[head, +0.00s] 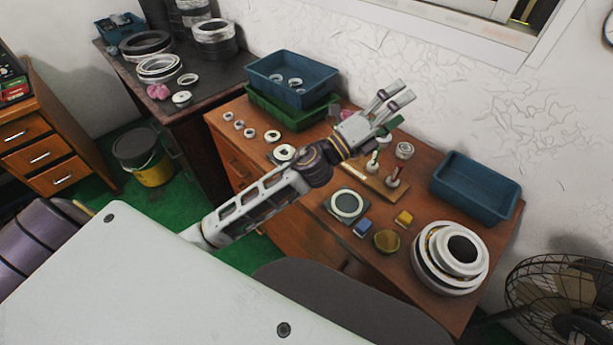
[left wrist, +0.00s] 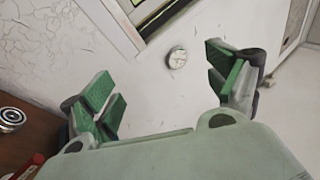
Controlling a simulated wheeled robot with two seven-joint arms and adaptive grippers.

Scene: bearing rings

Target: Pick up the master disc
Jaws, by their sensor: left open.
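I cannot tell for sure which round part is the master disc. A small silver round part (head: 404,150) stands on the brown workbench beyond the wooden stand; a similar part shows at the left edge of the left wrist view (left wrist: 11,118). A white ring on a dark square plate (head: 347,204) lies nearer the front. My left gripper (head: 398,110) reaches over the bench, open and empty, above the area near the small silver part. In the left wrist view its green-padded fingers (left wrist: 165,90) are spread wide, facing the wall. My right gripper is out of view.
A wooden stand with upright handled tools (head: 384,186) is under my left gripper. Blue bin (head: 473,188) and stacked large rings (head: 450,258) fill the bench's right. A blue bin over a green one (head: 290,80) stands at the back left.

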